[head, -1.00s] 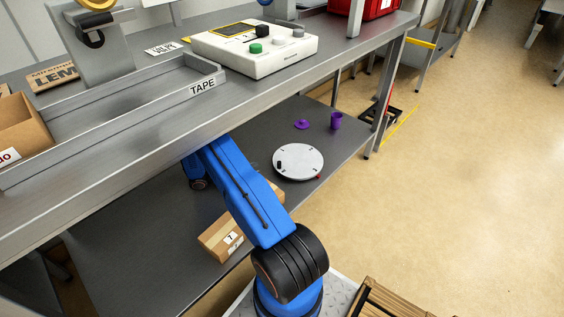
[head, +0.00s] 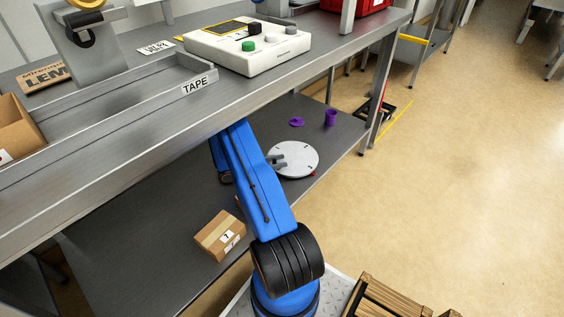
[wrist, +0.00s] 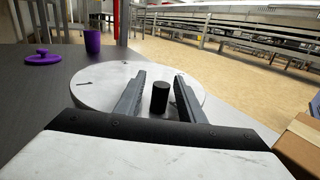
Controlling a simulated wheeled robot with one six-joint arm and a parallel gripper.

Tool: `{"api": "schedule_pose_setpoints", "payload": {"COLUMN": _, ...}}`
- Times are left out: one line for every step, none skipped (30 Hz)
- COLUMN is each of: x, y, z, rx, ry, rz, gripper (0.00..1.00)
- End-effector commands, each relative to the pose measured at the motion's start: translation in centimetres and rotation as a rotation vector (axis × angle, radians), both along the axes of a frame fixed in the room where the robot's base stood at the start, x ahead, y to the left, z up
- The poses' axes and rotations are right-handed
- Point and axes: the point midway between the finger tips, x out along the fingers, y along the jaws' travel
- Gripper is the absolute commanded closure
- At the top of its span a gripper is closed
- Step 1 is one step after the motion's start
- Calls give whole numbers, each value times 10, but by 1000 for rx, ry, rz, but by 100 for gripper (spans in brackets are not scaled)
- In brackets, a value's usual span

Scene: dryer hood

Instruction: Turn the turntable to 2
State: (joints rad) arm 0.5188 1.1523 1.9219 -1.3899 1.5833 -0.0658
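The turntable (head: 300,157) is a pale round disk on the lower shelf, with a small red mark at its front edge. In the wrist view the turntable (wrist: 92,88) lies just ahead and carries dark marks I cannot read as numbers. An upright black peg (wrist: 160,98) stands on its near part. My gripper (wrist: 160,74) is open, with one finger on each side of the peg and visible gaps between. In the head view my gripper (head: 278,160) reaches over the disk's left edge, and the peg is not clearly visible there.
A purple lid (head: 296,122) and purple cup (head: 331,117) stand behind the turntable. A cardboard box marked 7 (head: 220,236) sits at the shelf's front. The upper shelf (head: 130,135) overhangs my arm. A shelf leg (head: 381,90) stands at the right.

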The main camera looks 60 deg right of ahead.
Motion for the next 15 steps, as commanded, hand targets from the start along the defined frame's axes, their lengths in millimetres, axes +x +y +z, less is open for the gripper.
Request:
{"api": "schedule_pose_setpoints", "payload": {"x": -4, "y": -4, "z": 0, "rx": 0, "ry": 0, "rz": -1, "gripper": 64}}
{"api": "schedule_pose_setpoints", "payload": {"x": -5, "y": -5, "z": 0, "rx": 0, "ry": 0, "rz": -2, "gripper": 64}}
{"api": "schedule_pose_setpoints", "payload": {"x": -7, "y": -8, "z": 0, "rx": 0, "ry": 0, "rz": -1, "gripper": 64}}
{"api": "schedule_pose_setpoints", "payload": {"x": -8, "y": -9, "z": 0, "rx": 0, "ry": 0, "rz": -1, "gripper": 64}}
{"api": "schedule_pose_setpoints", "payload": {"x": -9, "y": -10, "z": 0, "rx": 0, "ry": 0, "rz": -1, "gripper": 64}}
{"api": "schedule_pose_setpoints", "payload": {"x": -10, "y": -11, "z": 0, "rx": 0, "ry": 0, "rz": 0, "gripper": 64}}
{"api": "schedule_pose_setpoints", "payload": {"x": -10, "y": -11, "z": 0, "rx": 0, "ry": 0, "rz": 0, "gripper": 64}}
{"api": "schedule_pose_setpoints", "payload": {"x": -10, "y": -12, "z": 0, "rx": 0, "ry": 0, "rz": 0, "gripper": 64}}
{"api": "schedule_pose_setpoints", "payload": {"x": -10, "y": -12, "z": 0, "rx": 0, "ry": 0, "rz": 0, "gripper": 64}}
{"api": "schedule_pose_setpoints", "payload": {"x": -10, "y": -12, "z": 0, "rx": 0, "ry": 0, "rz": 1, "gripper": 64}}
{"api": "schedule_pose_setpoints", "payload": {"x": -10, "y": -12, "z": 0, "rx": 0, "ry": 0, "rz": 1, "gripper": 64}}
{"api": "schedule_pose_setpoints", "payload": {"x": -10, "y": -12, "z": 0, "rx": 0, "ry": 0, "rz": 1, "gripper": 64}}
{"api": "schedule_pose_setpoints", "payload": {"x": -10, "y": -12, "z": 0, "rx": 0, "ry": 0, "rz": 1, "gripper": 64}}
{"api": "schedule_pose_setpoints", "payload": {"x": -10, "y": -12, "z": 0, "rx": 0, "ry": 0, "rz": 0, "gripper": 64}}
{"api": "schedule_pose_setpoints", "payload": {"x": -10, "y": -12, "z": 0, "rx": 0, "ry": 0, "rz": 0, "gripper": 64}}
